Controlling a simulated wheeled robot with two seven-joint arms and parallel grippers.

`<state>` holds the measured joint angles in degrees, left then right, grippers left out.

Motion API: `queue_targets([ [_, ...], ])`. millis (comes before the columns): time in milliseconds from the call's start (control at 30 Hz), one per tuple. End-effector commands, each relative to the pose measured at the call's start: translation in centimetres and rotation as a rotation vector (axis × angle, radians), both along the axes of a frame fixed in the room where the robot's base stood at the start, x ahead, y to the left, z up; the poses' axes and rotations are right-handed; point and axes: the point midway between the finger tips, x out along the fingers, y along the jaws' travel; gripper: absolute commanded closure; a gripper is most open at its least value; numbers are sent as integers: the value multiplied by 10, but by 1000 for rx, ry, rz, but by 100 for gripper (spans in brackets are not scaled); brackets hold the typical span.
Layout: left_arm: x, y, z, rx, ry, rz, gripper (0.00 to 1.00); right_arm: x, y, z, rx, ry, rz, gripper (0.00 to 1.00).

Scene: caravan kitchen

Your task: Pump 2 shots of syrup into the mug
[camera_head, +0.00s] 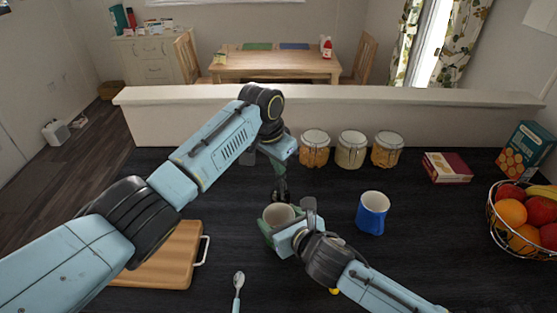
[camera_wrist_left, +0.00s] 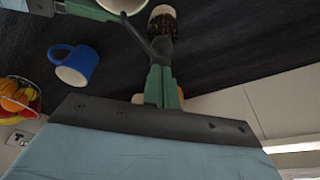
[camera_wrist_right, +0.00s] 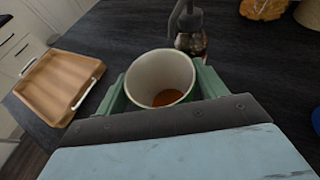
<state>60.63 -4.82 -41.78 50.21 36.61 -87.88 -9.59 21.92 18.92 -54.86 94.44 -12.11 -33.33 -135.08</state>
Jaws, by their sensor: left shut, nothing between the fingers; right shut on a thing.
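A cream mug (camera_head: 278,214) stands between the green fingers of my right gripper (camera_head: 283,228), which is shut on it. In the right wrist view the mug (camera_wrist_right: 148,70) has some amber-brown liquid (camera_wrist_right: 167,97) at its bottom. The syrup bottle with a dark pump (camera_wrist_right: 190,20) is just beyond the mug; its pump also shows in the head view (camera_head: 281,194). The pump spout points toward the mug. My left gripper (camera_head: 279,172) is shut and empty, right above the pump head. In the left wrist view its fingertips (camera_wrist_left: 160,66) overlap the pump; contact is unclear.
A blue mug (camera_head: 372,213) stands to the right. Three jars (camera_head: 351,150) line the back of the dark counter. A red box (camera_head: 447,168) and a fruit basket (camera_head: 520,225) are at right.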

Motion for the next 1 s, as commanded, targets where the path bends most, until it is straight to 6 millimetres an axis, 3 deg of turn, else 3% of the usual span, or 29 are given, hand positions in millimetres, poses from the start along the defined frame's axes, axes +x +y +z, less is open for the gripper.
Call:
queue_targets([
  [1000, -1, 0, -22, 0, 4, 0, 100, 0, 0, 1, 2, -2, 1, 61],
])
